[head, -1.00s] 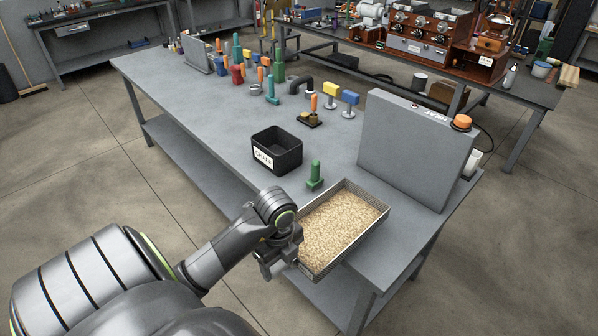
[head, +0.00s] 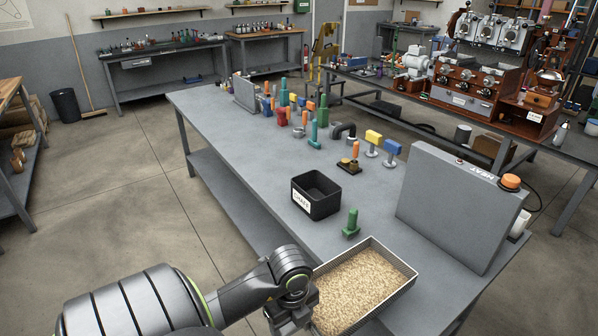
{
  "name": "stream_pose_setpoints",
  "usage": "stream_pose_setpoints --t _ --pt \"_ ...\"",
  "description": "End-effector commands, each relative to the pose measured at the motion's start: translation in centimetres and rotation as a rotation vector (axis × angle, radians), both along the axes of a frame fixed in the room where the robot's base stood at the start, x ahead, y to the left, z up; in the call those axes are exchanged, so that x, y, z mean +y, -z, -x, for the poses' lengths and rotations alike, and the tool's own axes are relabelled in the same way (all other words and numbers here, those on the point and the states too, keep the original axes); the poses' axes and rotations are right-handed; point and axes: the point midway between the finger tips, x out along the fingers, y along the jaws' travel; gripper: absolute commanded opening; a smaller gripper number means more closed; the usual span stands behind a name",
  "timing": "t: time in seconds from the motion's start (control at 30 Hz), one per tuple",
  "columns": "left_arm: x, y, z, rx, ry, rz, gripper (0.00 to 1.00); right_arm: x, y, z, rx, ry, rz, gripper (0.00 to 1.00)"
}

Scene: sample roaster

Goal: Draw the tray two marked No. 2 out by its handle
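A shallow metal tray (head: 408,284) full of pale beige grains sits at the near right end of the grey bench. I can read no No. 2 mark on it and see no handle. My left gripper (head: 290,318) is at the tray's left end, by its rim. Its fingertips are hidden or cut off by the frame edge, so I cannot tell whether it touches or grips the tray. A brown and metal roaster (head: 474,80) stands on the far right table, with a small pale label on its front, too small to read. My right gripper is not in view.
On the grey bench (head: 240,150) stand a black bin marked CHAFF (head: 318,204), a green block (head: 351,222) and a grey HEAT panel (head: 450,215). Several coloured pieces stand farther back.

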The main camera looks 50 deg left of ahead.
Motion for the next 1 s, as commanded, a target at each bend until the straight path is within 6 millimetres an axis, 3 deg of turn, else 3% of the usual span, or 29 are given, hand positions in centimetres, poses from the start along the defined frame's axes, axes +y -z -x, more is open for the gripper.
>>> stream_pose_setpoints --t 1.0 --pt "0.6 -0.1 8.1 -0.001 0.001 -0.001 0.3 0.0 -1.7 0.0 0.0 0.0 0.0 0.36"
